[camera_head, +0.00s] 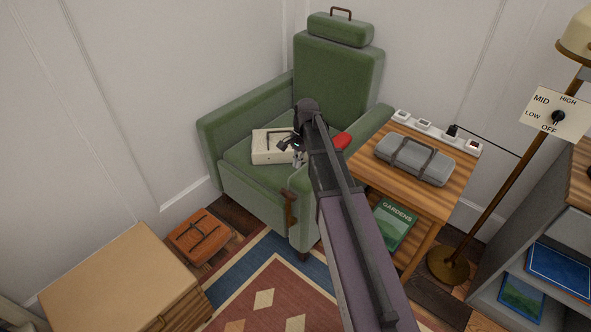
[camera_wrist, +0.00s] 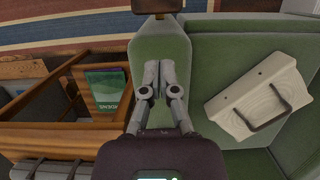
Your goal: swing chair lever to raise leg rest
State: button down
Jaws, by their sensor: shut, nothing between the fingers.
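The green armchair (camera_head: 338,80) stands in the corner with its front panel hanging down, no leg rest standing out. Its brown wooden lever (camera_head: 290,208) is upright at the front of the armrest on the picture's right. In the wrist view a brown end piece, apparently the lever (camera_wrist: 157,5), shows at the top edge, beyond the fingertips. My gripper (camera_head: 298,158) is shut and empty above that armrest (camera_wrist: 160,35). Its fingers (camera_wrist: 161,72) lie side by side, apart from the lever.
A cream box with a dark handle (camera_head: 272,147) lies on the seat, also in the wrist view (camera_wrist: 258,95). A wooden side table (camera_head: 430,200) with a grey case (camera_head: 414,159) stands close right. A lamp (camera_head: 447,265) stands beyond. The rug (camera_head: 265,290) before the chair is clear.

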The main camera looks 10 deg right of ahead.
jog(key=b+x, duration=0.9)
jog(key=shift+f, duration=0.3)
jog(key=shift+s+a, duration=0.1)
jog(key=shift+a, duration=0.1)
dwell(0.6)
